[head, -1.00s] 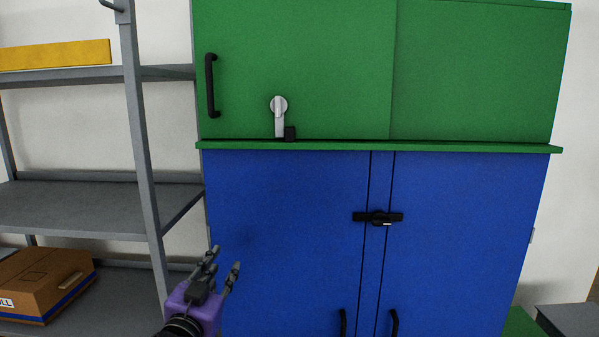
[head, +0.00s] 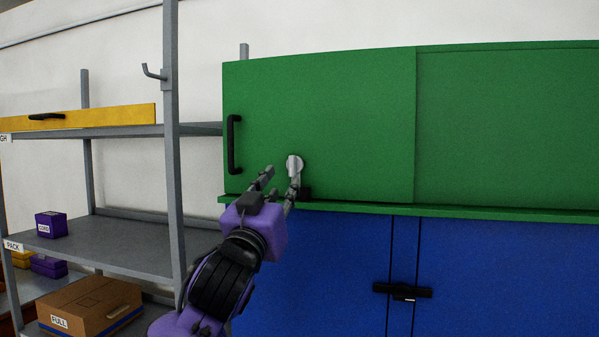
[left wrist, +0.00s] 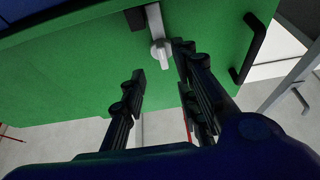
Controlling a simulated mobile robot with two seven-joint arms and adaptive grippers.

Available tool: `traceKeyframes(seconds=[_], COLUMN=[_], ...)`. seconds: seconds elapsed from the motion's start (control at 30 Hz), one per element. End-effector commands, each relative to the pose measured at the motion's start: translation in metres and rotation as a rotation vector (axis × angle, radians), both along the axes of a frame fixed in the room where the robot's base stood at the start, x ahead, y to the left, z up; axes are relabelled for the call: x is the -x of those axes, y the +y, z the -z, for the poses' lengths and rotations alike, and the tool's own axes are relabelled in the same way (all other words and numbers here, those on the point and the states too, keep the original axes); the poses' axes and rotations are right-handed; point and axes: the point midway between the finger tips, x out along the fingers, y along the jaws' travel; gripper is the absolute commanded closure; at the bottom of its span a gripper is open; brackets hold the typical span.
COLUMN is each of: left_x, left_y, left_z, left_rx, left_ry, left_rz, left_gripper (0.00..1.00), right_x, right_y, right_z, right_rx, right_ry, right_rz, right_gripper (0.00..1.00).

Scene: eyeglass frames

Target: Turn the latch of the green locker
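The green locker (head: 340,110) has a silver latch (head: 294,165) with a round pivot and a lever hanging straight down beside a small black block (head: 305,193). My left gripper (head: 280,181) is open in front of the green door, its fingertips close to the latch and partly covering the lever. In the left wrist view the silver latch (left wrist: 158,45) shows between and beyond the open fingers of the left gripper (left wrist: 160,60); the right-hand finger looks nearer to it. I cannot tell whether either finger touches it. My right gripper is not in view.
A black handle (head: 233,145) stands on the door left of the latch. A green ledge (head: 450,212) runs below, above a blue cabinet (head: 300,270). A grey shelf rack (head: 130,245) with a cardboard box (head: 90,305) stands left of my arm.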

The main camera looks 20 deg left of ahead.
Motion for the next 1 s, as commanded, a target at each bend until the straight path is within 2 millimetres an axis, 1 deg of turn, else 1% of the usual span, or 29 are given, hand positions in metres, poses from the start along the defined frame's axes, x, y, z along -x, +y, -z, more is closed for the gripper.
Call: traceKeyframes(seconds=[0.23, 0.4, 0.5, 0.6, 0.8, 0.83, 1.0], left_x=[-0.034, -0.056, -0.063, -0.066, -0.067, -0.067, -0.067], left_y=[-0.001, -0.002, -0.002, -0.002, -0.002, -0.002, -0.002], left_z=[-0.018, -0.026, -0.028, -0.029, -0.028, -0.028, -0.028], left_rx=[-0.001, -0.003, -0.002, -0.002, -0.002, -0.002, -0.002], left_ry=[-0.004, -0.004, -0.003, -0.002, -0.001, -0.001, -0.002], left_rz=[0.0, -0.001, -0.001, -0.001, -0.001, -0.001, -0.001], left_gripper=[0.71, 0.71, 0.71, 0.71, 0.71, 0.72, 0.95], right_x=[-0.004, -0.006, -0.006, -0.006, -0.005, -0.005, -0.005], right_y=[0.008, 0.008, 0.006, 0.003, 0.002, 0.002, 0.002], right_z=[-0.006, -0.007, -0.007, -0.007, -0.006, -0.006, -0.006], right_rx=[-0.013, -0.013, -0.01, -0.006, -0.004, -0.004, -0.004], right_ry=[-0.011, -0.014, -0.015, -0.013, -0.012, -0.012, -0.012], right_rz=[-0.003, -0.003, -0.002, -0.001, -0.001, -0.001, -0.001], right_gripper=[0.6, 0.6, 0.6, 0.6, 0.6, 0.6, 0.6])
